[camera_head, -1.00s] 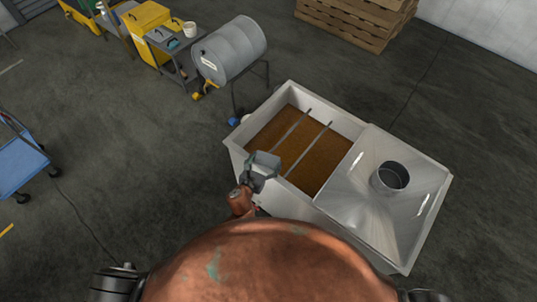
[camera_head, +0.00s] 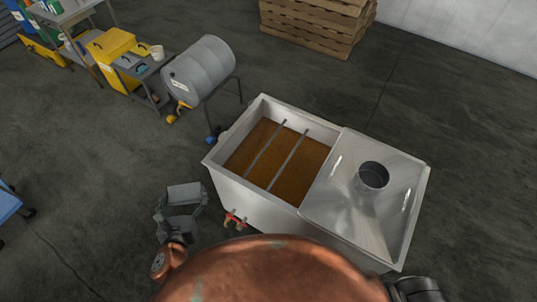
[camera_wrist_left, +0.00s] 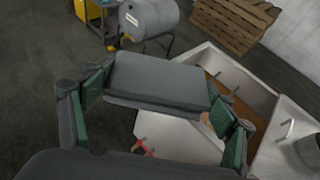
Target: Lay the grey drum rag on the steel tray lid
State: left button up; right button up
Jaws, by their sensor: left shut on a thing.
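The grey drum rag (camera_head: 186,192) is a folded grey block in my left gripper (camera_head: 182,208), off the left side of the tank in the head view. In the left wrist view the rag (camera_wrist_left: 160,78) lies between the green-padded fingers of the left gripper (camera_wrist_left: 162,95), which is shut on it. The steel lid (camera_head: 333,211) covers the right part of the tank and has a round dark-mouthed collar (camera_head: 373,175) standing on it. The rag is well apart from the lid. My right gripper is not in view.
The open part of the steel tank (camera_head: 235,187) holds brown contents (camera_head: 262,150) under two bars. A red-handled valve (camera_head: 235,219) sticks out of its near side. A grey drum (camera_head: 200,70) on a stand, a yellow bin (camera_head: 110,50) and pallets (camera_head: 315,25) stand behind.

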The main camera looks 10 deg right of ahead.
aim_at(351, 222)
jog(key=u, duration=1.45)
jog(key=k, duration=0.95)
jog(key=z, duration=2.15)
